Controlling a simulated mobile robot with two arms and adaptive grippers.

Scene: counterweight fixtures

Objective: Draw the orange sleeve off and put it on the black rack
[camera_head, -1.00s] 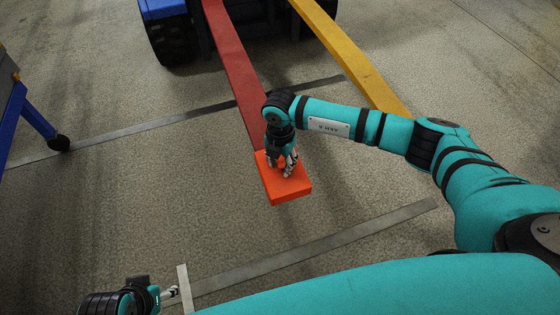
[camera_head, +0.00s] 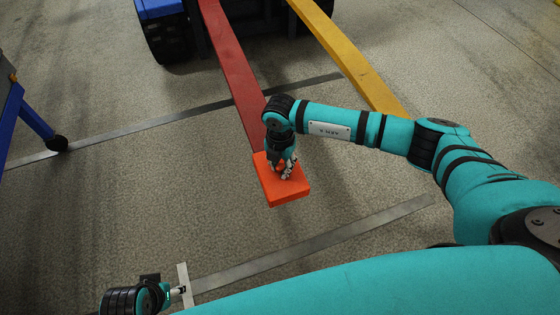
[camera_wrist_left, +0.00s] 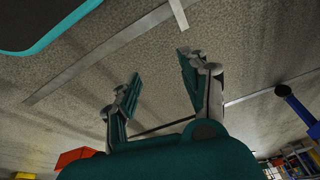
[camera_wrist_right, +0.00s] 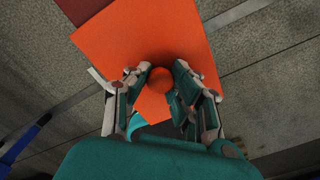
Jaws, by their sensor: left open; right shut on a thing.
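The orange sleeve (camera_head: 287,193) is a flat block at the near end of the red beam (camera_head: 234,75). Its big flat top fills much of the right wrist view (camera_wrist_right: 145,35), with a round orange knob (camera_wrist_right: 160,84) on it. My right gripper (camera_head: 287,168) is over the sleeve from above, its fingers closed on either side of the knob. Whether the beam's end is still inside the sleeve is hidden. My left gripper (camera_head: 181,290) is low at the left, open and empty, fingers well apart in the left wrist view (camera_wrist_left: 160,68). I cannot make out the black rack.
A yellow beam (camera_head: 350,60) runs beside the red one, partly behind my right arm. Both come from a dark wheeled machine (camera_head: 260,20) at the top. A blue leg with a black foot (camera_head: 57,143) stands at left. Grey strips (camera_head: 315,240) cross the open floor.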

